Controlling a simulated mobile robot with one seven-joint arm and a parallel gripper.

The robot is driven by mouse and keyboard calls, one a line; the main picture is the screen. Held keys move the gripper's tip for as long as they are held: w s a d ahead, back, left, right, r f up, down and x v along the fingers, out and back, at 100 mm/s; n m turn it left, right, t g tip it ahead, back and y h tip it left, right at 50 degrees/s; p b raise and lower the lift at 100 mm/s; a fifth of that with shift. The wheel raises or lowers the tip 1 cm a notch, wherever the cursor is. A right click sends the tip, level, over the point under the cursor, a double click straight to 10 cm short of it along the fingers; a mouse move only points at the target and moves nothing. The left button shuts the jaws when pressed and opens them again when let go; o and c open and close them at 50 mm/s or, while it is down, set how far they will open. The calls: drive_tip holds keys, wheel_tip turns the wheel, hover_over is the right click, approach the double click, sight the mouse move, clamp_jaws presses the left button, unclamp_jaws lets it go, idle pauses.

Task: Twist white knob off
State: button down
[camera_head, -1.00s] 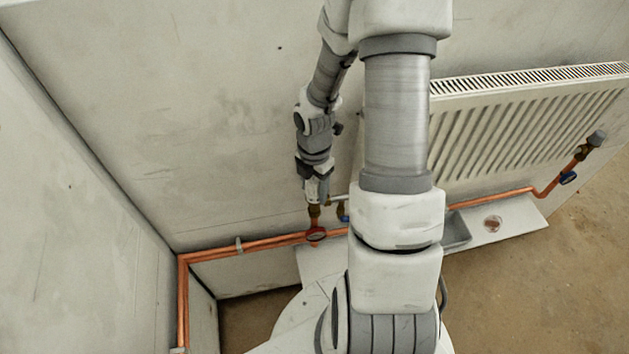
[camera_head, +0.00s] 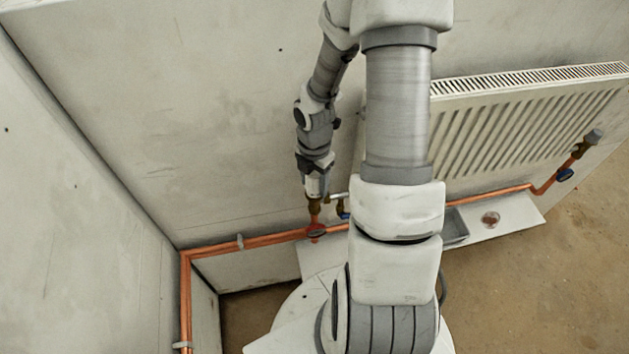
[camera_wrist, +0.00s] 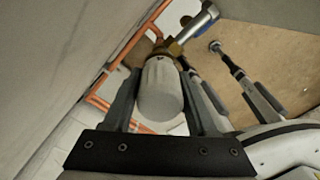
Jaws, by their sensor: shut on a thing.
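The white knob (camera_wrist: 160,92) is a ribless-looking pale cylinder in the middle of the wrist view. It sits in line with a brass valve body (camera_wrist: 171,48). My gripper (camera_wrist: 158,88) has one dark finger on each side of the knob and is shut on it. In the head view my gripper (camera_head: 317,186) points down at the valve by the left end of the radiator. There the knob is hard to tell from the gripper. I cannot tell whether its thread is still engaged.
The radiator (camera_head: 530,115) hangs on the wall at right. A white board (camera_head: 515,218) carries a grey tray (camera_head: 456,226) and a small round reddish thing (camera_head: 490,218).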

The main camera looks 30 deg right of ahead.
sight(314, 172)
idle(0.3)
drive_tip(key=shift+r+p, duration=2.45)
drive_tip(key=shift+r, duration=0.05)
